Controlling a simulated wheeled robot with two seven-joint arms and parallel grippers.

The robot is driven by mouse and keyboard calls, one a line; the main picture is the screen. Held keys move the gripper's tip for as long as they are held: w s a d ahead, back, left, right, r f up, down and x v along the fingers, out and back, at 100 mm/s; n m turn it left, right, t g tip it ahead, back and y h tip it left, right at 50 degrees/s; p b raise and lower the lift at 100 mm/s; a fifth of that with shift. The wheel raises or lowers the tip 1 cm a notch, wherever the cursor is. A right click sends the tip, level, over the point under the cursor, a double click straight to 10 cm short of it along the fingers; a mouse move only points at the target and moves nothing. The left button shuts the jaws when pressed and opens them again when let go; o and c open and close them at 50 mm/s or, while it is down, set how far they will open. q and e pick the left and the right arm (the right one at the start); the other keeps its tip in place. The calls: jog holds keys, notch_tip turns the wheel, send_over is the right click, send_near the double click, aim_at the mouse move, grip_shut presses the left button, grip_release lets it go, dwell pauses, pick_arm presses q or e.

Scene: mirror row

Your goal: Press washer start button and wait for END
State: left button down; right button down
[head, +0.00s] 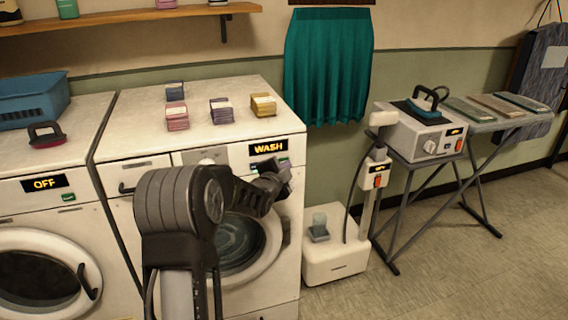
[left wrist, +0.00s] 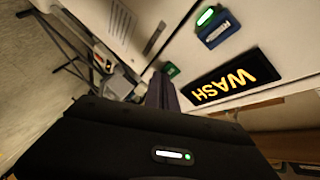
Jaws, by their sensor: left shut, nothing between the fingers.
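The washer (head: 135,115) is white with a round door (head: 275,255). Its black display (head: 268,147) reads WASH in yellow, and shows upside down in the left wrist view (left wrist: 235,80). My left gripper (head: 274,175) is shut and empty in front of the panel, just below the display. In the left wrist view its fingers (left wrist: 160,92) end close to a small green button (left wrist: 171,70); I cannot tell whether they touch it. A blue block (left wrist: 219,32) with a lit green strip is beside the display. My arm hides part of the washer front. My right gripper is out of view.
A second machine (head: 45,185) at left shows OFF, with a blue basket (head: 35,108) on top. Several small stacks, one of them pink (head: 176,117), sit on the washer. A white steamer (head: 335,262) and ironing board (head: 480,125) stand at right. Floor at lower right is clear.

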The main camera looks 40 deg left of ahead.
pick_arm(q)
jog(key=shift+d, duration=0.1)
jog(key=shift+s+d+b, duration=0.45)
jog(key=shift+d, duration=0.05)
dwell(0.4)
jog(key=s+d, duration=0.1)
jog(key=d, duration=0.1)
jog(key=s+d, duration=0.2)
dwell(0.3)
jog(key=shift+w, duration=0.1)
dwell(0.8)
